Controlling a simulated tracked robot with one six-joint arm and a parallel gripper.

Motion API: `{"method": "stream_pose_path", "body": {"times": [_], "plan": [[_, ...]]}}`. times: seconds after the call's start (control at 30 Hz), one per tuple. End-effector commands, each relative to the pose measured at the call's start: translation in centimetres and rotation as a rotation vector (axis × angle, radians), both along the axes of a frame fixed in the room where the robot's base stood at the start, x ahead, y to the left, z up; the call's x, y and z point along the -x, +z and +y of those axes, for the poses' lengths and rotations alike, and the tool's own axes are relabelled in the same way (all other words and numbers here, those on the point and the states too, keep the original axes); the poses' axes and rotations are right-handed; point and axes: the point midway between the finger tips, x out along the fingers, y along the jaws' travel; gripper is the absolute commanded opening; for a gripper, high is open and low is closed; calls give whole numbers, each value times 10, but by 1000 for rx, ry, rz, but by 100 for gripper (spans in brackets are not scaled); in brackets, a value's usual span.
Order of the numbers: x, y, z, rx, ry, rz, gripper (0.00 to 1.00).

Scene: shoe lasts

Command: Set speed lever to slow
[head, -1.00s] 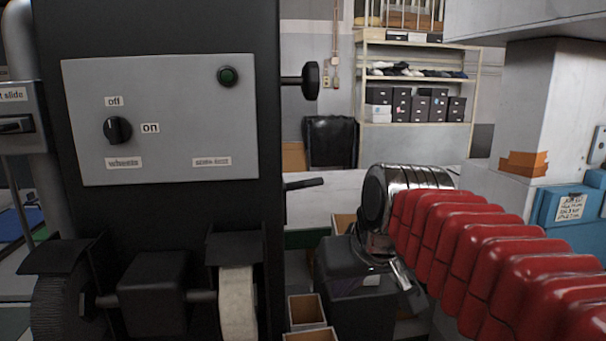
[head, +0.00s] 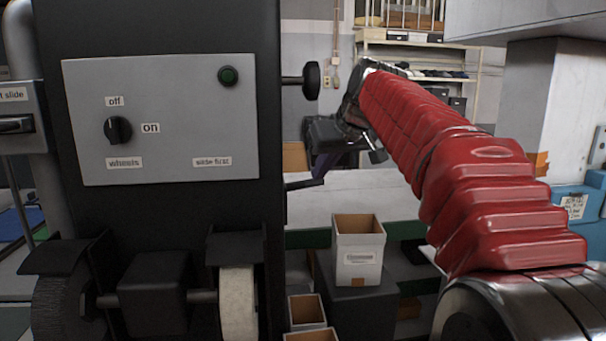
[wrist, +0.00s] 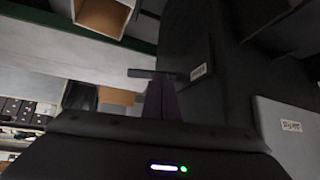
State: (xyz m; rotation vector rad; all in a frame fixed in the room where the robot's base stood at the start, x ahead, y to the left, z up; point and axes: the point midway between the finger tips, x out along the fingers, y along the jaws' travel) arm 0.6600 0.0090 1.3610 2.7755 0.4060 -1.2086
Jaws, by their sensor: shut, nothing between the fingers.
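The speed lever appears to be the short black bar (head: 304,184) sticking out from the right side of the black machine, tilted slightly up at its outer end. In the wrist view a dark bar (wrist: 146,73) juts from the machine's side, just beyond my fingertips. My gripper (head: 328,165) is above and close to the lever in the head view, partly blurred and dark. In the wrist view my gripper (wrist: 160,80) shows its fingers together and empty, pointing at the bar. I cannot tell whether they touch it.
The machine's grey panel (head: 165,165) has an off/on knob (head: 118,130) and a green button (head: 228,76). A black knob (head: 311,81) juts out above the lever. A white open box (head: 358,262) stands below. A small label (wrist: 200,70) beside the lever is unreadable.

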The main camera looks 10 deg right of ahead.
Motion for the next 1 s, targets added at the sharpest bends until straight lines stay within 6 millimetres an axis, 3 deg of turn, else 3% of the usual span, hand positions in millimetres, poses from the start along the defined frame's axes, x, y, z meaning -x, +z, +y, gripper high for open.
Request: {"method": "stream_pose_path", "body": {"times": [0.2, 0.33, 1.0], "plan": [[-43, 13, -4, 1, 42, -41, 0], [-57, 17, -5, 4, 61, -60, 0], [-70, 12, -4, 4, 71, -68, 0]]}}
